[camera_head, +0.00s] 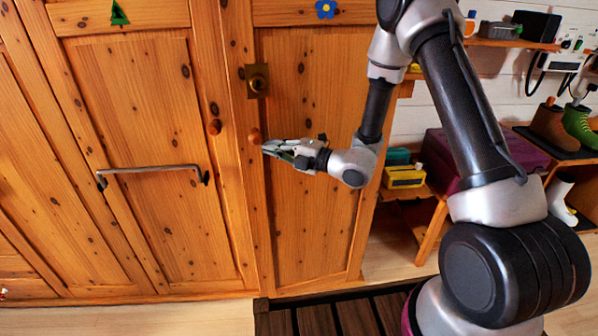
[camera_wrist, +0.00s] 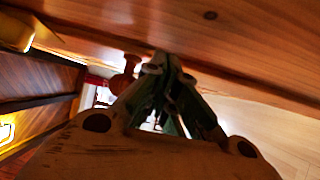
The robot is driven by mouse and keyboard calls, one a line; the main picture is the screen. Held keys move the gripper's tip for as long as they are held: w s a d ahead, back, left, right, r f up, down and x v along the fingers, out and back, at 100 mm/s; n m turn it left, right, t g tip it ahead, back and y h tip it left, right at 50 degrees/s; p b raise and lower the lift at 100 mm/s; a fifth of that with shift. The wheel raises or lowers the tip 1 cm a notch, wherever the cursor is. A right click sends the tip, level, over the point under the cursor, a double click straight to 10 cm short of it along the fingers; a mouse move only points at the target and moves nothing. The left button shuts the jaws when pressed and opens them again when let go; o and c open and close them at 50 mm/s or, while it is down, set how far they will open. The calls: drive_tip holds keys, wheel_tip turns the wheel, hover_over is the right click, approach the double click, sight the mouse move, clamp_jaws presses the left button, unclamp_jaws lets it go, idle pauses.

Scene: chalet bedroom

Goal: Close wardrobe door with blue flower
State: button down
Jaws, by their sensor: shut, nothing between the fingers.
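The wardrobe door with the blue flower (camera_head: 326,9) is the right-hand door (camera_head: 305,200). It looks flush or nearly flush with the wardrobe front; I cannot tell whether a small gap is left. It has a round wooden knob (camera_head: 254,137) near its left edge and a brass lock plate (camera_head: 257,80) above. My gripper (camera_head: 270,149) is shut and empty, its tips at the door face just right of and below the knob. Contact cannot be made out. In the wrist view, my shut fingers (camera_wrist: 160,65) point along a wooden surface (camera_wrist: 220,45).
The neighbouring door (camera_head: 145,130) bears a green tree (camera_head: 119,13), a knob (camera_head: 215,127) and a metal bar handle (camera_head: 150,170). A shelf with boxes (camera_head: 404,178) and boots (camera_head: 578,122) stands to the right. A dark slatted mat (camera_head: 318,320) lies below the door.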

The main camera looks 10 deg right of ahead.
sight(270, 136)
drive_tip(key=w, duration=0.4)
drive_tip(key=w+a, duration=0.1)
drive_tip(key=w, duration=0.2)
drive_tip(key=shift+w+r, duration=0.15)
drive_tip(key=shift+w, duration=0.05)
drive_tip(key=shift+d, duration=0.1)
